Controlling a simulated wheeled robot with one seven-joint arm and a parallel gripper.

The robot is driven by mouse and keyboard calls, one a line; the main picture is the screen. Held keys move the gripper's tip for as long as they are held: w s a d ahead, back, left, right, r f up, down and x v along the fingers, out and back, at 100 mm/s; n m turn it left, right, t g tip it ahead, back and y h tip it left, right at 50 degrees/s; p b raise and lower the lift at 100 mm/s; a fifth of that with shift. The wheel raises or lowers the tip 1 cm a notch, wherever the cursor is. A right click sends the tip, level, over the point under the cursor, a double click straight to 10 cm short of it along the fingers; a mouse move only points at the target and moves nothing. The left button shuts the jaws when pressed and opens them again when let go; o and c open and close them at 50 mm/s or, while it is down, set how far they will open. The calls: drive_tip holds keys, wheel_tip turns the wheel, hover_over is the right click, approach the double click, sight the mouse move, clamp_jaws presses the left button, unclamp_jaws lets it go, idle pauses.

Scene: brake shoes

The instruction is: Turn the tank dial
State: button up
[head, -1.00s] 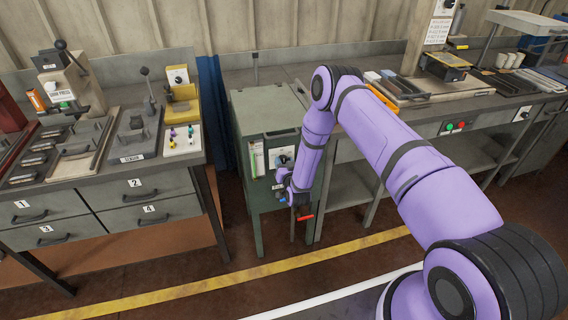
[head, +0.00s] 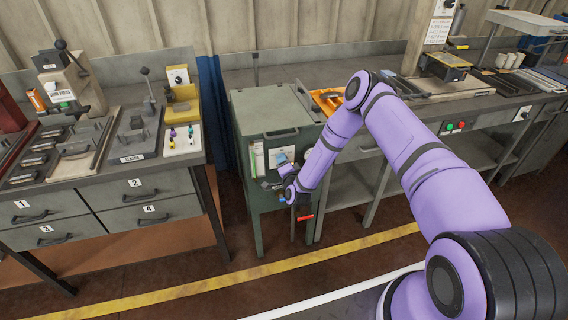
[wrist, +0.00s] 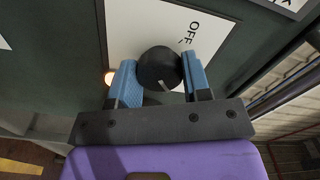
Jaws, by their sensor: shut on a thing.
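The tank dial (wrist: 158,68) is a round black knob with a white pointer mark, on a white plate (wrist: 130,22) lettered OFF. In the wrist view my gripper (wrist: 160,80) has its blue fingers on either side of the dial, shut on it. The plate looks tilted in that view. In the head view my gripper (head: 281,160) is at the front of the grey-green tank cabinet (head: 262,228), and the dial is hidden behind it.
A lit, orange-white lamp (wrist: 109,77) is beside the left finger. A red handle (head: 305,217) sticks out low on the cabinet. A drawer bench (head: 100,188) stands left and a long workbench (head: 425,135) right. The floor in front is clear.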

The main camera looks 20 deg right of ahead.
drive_tip(key=shift+m, duration=0.8)
drive_tip(key=o, duration=0.9)
drive_tip(key=shift+o, duration=0.2)
drive_tip(key=shift+s, duration=0.1)
drive_tip(key=s, duration=1)
drive_tip(key=shift+s, duration=0.35)
drive_tip(key=shift+s, duration=0.1)
